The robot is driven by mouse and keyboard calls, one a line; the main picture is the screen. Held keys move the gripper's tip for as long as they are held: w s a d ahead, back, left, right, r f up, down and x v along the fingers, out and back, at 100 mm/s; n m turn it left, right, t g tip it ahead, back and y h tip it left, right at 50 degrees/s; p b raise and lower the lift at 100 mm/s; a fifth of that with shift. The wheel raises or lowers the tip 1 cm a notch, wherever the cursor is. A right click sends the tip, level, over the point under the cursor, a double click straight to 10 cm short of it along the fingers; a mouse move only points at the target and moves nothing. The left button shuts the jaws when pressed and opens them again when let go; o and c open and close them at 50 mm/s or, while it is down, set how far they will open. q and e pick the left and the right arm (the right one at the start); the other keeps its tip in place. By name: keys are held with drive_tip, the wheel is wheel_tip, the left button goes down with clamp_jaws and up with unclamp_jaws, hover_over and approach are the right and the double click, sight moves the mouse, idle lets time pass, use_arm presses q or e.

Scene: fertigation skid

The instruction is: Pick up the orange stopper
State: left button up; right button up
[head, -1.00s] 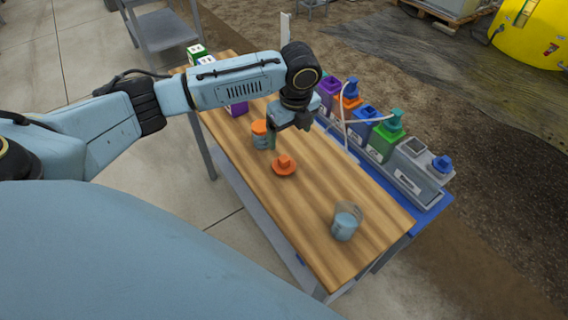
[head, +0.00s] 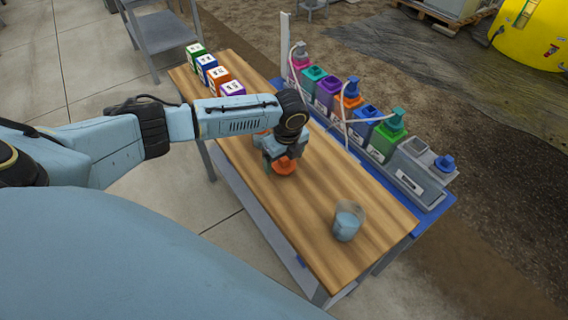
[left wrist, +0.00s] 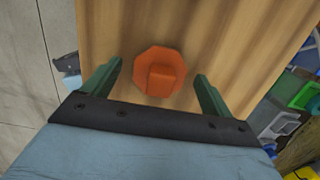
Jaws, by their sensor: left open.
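The orange stopper (head: 284,167) lies on the wooden table, partly hidden by my left gripper in the head view. In the left wrist view the orange stopper (left wrist: 159,72) shows as a wide flange with a raised block grip in its middle. My left gripper (head: 281,160) is just above it and points down. In the left wrist view the two green fingers of the left gripper (left wrist: 157,82) are spread wide, one to each side of the stopper, with nothing between them touching it. My right gripper is not in view.
A clear beaker with blue liquid (head: 346,223) stands near the table's (head: 330,262) front end. Several coloured boxes (head: 215,76) line the far left end. Several coloured bottles with tubing (head: 385,140) stand along the right side. An orange item shows partly behind my left wrist.

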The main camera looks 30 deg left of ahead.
use_arm(q)
drive_tip(key=shift+c, duration=0.2)
drive_tip(key=c, duration=1)
drive_tip(key=shift+r, duration=0.15)
